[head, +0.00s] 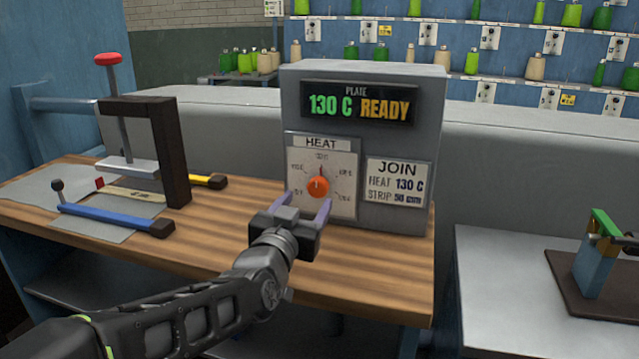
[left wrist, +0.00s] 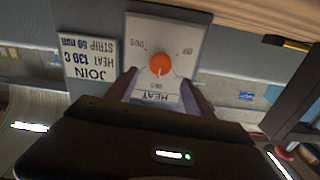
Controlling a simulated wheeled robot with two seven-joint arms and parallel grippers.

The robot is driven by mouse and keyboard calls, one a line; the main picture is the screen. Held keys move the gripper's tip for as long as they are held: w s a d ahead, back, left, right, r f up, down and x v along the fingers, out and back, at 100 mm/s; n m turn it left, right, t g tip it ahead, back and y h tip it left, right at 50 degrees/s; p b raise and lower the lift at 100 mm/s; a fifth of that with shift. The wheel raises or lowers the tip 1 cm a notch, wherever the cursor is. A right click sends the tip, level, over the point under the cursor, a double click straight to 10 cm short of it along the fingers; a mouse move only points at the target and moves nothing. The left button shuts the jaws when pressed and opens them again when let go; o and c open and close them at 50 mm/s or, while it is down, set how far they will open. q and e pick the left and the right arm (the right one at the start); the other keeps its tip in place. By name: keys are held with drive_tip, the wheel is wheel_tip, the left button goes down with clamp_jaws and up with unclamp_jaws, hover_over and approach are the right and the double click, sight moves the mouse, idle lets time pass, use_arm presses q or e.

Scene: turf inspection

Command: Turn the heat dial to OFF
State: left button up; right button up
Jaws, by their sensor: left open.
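The heat dial (head: 318,187) is an orange round knob on a pale plate marked HEAT, on the front of a grey box (head: 436,130). In the head view its pointer mark is up, toward the top label. The box's display (head: 359,104) reads "130 C READY". My left gripper (head: 309,205) is open in front of the dial, with its two purple-grey fingers spread to either side of the knob's lower part. In the left wrist view, which is upside down, the dial (left wrist: 162,64) shows between and beyond the fingers (left wrist: 160,90). I see no contact with the knob. My right gripper is not in view.
The box stands on a wooden bench (head: 380,262). A press with a red knob (head: 108,59) and a blue-handled tool (head: 117,219) are at the left. A JOIN card (head: 396,184) is right of the dial. A grey table (head: 505,285) stands at the right.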

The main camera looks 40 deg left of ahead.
sight(317, 189)
use_arm(q)
drive_tip(key=shift+w, duration=0.1)
drive_tip(key=x, duration=0.7)
drive_tip(key=shift+w+a+f, duration=0.1)
drive_tip(key=shift+w, duration=0.25)
drive_tip(key=shift+c, duration=0.3)
clamp_jaws()
idle(0.3)
